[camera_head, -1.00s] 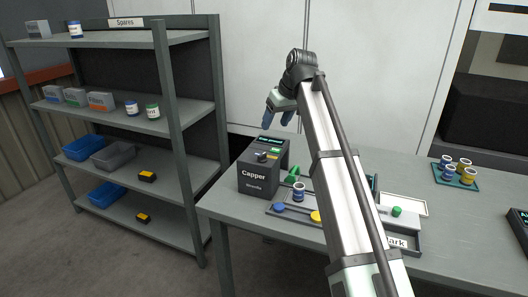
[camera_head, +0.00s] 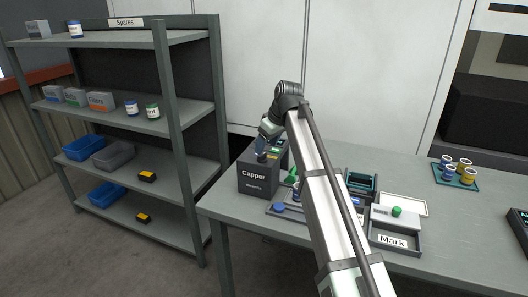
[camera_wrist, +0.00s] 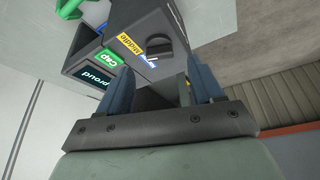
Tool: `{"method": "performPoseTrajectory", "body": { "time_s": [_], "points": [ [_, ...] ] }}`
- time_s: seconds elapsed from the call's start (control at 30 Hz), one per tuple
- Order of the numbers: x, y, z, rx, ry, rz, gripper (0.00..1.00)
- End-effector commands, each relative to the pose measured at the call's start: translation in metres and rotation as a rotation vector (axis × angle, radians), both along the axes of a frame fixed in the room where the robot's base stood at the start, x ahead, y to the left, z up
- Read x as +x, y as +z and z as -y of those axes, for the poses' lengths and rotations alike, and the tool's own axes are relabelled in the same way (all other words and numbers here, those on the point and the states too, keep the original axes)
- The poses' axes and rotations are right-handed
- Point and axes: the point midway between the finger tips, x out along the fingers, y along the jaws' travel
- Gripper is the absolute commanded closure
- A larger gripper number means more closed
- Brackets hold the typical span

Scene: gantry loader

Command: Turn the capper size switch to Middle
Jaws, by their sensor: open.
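The capper (camera_head: 258,181) is a dark grey box at the left end of the table. In the wrist view its top (camera_wrist: 143,35) shows a black knob, the size switch (camera_wrist: 159,47), with a yellow "Middle" label (camera_wrist: 130,43) beside it and a blue label partly behind the knob. My gripper (camera_head: 261,157) is over the capper's top in the head view. In the wrist view my gripper (camera_wrist: 149,82) is open and empty, its blue fingers apart and just short of the knob. My gripper hides the knob in the head view.
A green "Cap" button (camera_wrist: 108,61) and a display (camera_wrist: 90,79) are on the capper. A tray with a blue cap (camera_head: 279,207) and a jar stand right of it. The Spares shelf (camera_head: 168,110) is at left. A "Mark" tray (camera_head: 394,240) lies further right.

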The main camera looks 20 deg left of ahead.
Motion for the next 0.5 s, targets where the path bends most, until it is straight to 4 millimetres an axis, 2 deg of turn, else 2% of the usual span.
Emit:
{"method": "performPoseTrajectory", "body": {
  "time_s": [0.2,0.5],
  "points": [
    [0.004,-0.026,-0.010,-0.001,0.000,0.000,0.34],
    [0.005,-0.038,-0.015,0.000,-0.001,0.000,0.34]
  ]
}}
